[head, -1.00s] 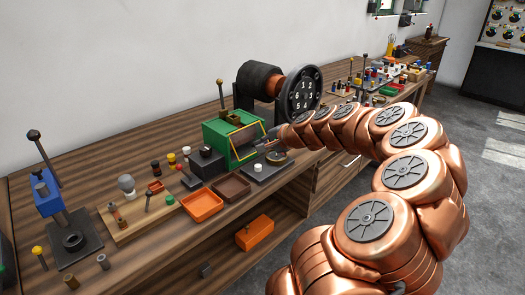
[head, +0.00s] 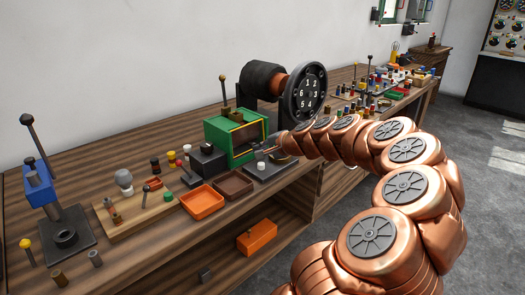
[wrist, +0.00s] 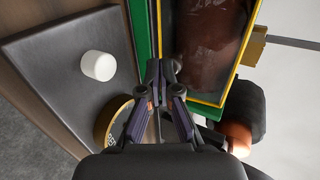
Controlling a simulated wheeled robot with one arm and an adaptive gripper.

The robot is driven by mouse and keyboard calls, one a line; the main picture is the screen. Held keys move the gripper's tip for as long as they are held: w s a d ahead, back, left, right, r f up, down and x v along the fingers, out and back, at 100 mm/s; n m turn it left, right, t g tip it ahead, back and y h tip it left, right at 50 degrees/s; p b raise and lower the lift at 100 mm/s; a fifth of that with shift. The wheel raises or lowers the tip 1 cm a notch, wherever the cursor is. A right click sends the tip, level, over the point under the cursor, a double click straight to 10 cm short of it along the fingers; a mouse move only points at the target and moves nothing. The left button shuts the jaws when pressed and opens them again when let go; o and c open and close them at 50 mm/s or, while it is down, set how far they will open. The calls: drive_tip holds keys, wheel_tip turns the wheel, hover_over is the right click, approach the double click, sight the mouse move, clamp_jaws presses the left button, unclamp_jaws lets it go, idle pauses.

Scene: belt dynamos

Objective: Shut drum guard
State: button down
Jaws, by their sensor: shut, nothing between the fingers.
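The drum guard (wrist: 208,45) is a clear pane in a yellow frame on the front of a green housing (head: 218,134). In the wrist view a brown drum shows through it. In the head view the frame looks upright and close to the housing front; I cannot tell whether it is fully flush. My gripper (wrist: 162,68) is shut and empty, with its fingertips beside the frame's near edge; I cannot tell whether they touch it. In the head view the gripper (head: 268,150) is small, in front of the housing.
A dark plate (head: 268,170) with a white knob (wrist: 98,66) and a round brass-rimmed part (wrist: 113,117) lies close by my gripper. An orange tray (head: 203,203) and a brown tray (head: 234,185) stand left of it. A numbered dial wheel (head: 305,93) stands behind.

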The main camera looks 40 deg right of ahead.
drive_tip(key=shift+w+f, duration=0.3)
idle(0.5)
drive_tip(key=shift+s+f+b, duration=0.1)
drive_tip(key=shift+s+b, duration=0.15)
drive_tip(key=shift+b, duration=0.15)
drive_tip(key=s+b, duration=0.2)
drive_tip(key=s, duration=1.1)
drive_tip(key=shift+s+a, duration=0.15)
drive_tip(key=shift+s, duration=0.05)
